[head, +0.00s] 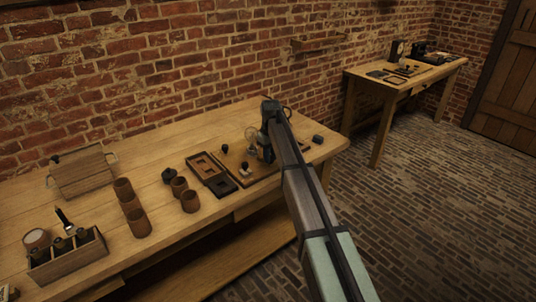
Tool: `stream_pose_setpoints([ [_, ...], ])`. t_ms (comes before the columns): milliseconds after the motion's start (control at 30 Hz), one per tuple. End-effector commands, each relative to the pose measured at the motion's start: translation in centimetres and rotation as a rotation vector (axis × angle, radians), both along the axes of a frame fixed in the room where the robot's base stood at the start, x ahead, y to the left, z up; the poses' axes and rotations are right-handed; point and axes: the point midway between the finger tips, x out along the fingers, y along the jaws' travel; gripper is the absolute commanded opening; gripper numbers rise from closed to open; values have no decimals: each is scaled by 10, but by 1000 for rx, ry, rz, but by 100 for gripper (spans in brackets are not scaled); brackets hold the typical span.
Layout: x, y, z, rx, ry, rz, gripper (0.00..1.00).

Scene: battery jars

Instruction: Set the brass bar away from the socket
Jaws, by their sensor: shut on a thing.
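My gripper (266,156) points down over the wooden board (232,160) near the right end of the long bench. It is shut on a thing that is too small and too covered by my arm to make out. I cannot pick out the brass bar or the socket clearly. A pale, clear round piece (252,135) stands on the board just left of the gripper. A small black-topped piece (245,168) stands at the board's front, and a dark knob (224,149) stands near its back left.
A dark compartment tray (212,185) lies left of the board. Several brown jars (137,222) and a wooden crate (70,265) stand further left. A small dark block (318,139) sits at the bench's right end. Bare bench top (165,160) lies behind the jars.

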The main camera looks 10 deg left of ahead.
Motion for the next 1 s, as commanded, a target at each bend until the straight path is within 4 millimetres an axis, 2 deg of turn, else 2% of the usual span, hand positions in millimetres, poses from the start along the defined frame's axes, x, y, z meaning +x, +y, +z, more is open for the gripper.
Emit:
stream_pose_setpoints([
  [133,-3,-4,-1,-8,9,-1,0],
  [167,-3,-4,-1,-8,9,-1,26],
  [433,-3,-3,-1,-6,8,-1,51],
  [767,-2,-2,4,-5,5,-1,51],
  [867,-1,-2,13,-5,5,-1,51],
  [1000,-1,-1,37,-4,4,-1,51],
])
